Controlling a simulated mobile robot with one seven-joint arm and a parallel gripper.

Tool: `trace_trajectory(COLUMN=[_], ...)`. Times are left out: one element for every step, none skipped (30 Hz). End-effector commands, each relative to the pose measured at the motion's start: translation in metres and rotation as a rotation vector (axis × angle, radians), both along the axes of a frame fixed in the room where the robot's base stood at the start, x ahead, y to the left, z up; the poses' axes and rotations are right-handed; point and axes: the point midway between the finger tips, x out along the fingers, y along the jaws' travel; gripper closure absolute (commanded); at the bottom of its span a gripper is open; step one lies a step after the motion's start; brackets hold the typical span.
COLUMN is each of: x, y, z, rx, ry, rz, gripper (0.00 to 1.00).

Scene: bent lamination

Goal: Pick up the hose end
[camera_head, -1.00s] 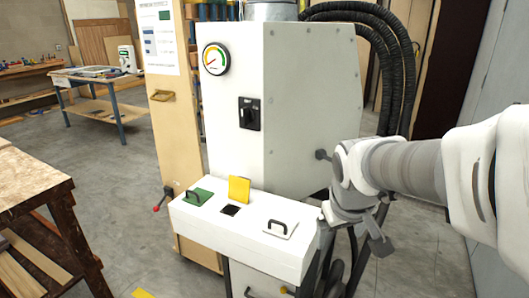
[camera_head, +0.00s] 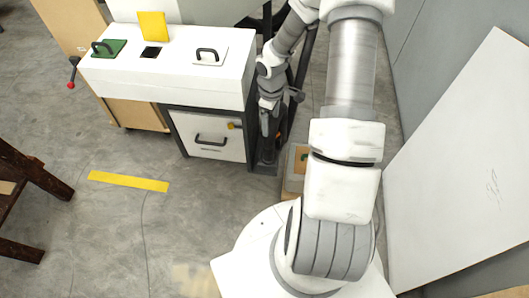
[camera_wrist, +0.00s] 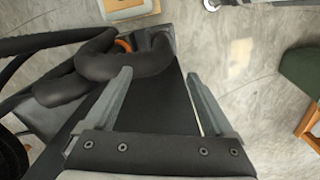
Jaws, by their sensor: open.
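A thick black hose (camera_wrist: 120,67) lies bent in the wrist view, just beyond my left fingertip. An orange ring (camera_wrist: 123,45) shows behind its bend. Its right part reaches a dark corner beyond the fingers, and I cannot tell where exactly its end is. My gripper (camera_wrist: 160,76) is open with nothing between its two grey fingers; a dark flat surface lies below them. In the head view my gripper (camera_head: 269,125) points down beside the right side of the white cabinet, and I cannot make out the hose there.
The white cabinet (camera_head: 180,78) has a lower drawer (camera_head: 208,147) and a raised yellow flap (camera_head: 153,26). A small box (camera_head: 297,160) stands on the floor near the gripper. A white panel (camera_head: 470,160) stands at right. A yellow strip (camera_head: 128,181) marks open floor at left.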

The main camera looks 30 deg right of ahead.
Motion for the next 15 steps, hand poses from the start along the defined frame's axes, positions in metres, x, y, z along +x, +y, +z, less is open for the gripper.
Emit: trace_trajectory(x=[-0.001,-0.001,-0.001,-0.001,-0.001,-0.001,-0.001,-0.002,-0.002,-0.002,-0.002,-0.002,-0.002,-0.002,-0.001], y=[0.001,0.001,0.001,0.001,0.001,0.001,0.002,0.002,0.002,0.002,0.002,0.002,0.002,0.002,0.002], z=[-0.007,-0.011,-0.015,-0.020,-0.024,-0.031,-0.038,-0.044,-0.054,-0.061,-0.067,-0.076,-0.083,-0.089,-0.098], rx=[0.008,0.011,0.015,0.015,0.017,0.017,0.016,0.017,0.017,0.017,0.017,0.016,0.016,0.016,0.016], ry=[0.003,0.004,0.005,0.005,0.005,0.005,0.006,0.007,0.007,0.007,0.007,0.007,0.007,0.007,0.006], rz=[0.007,0.010,0.013,0.014,0.014,0.015,0.016,0.016,0.016,0.015,0.015,0.015,0.015,0.015,0.016], gripper=[0.12,0.12,0.12,0.12,0.12,0.12,0.12,0.12,0.12,0.12,0.12,0.12,0.12,0.12,0.12])
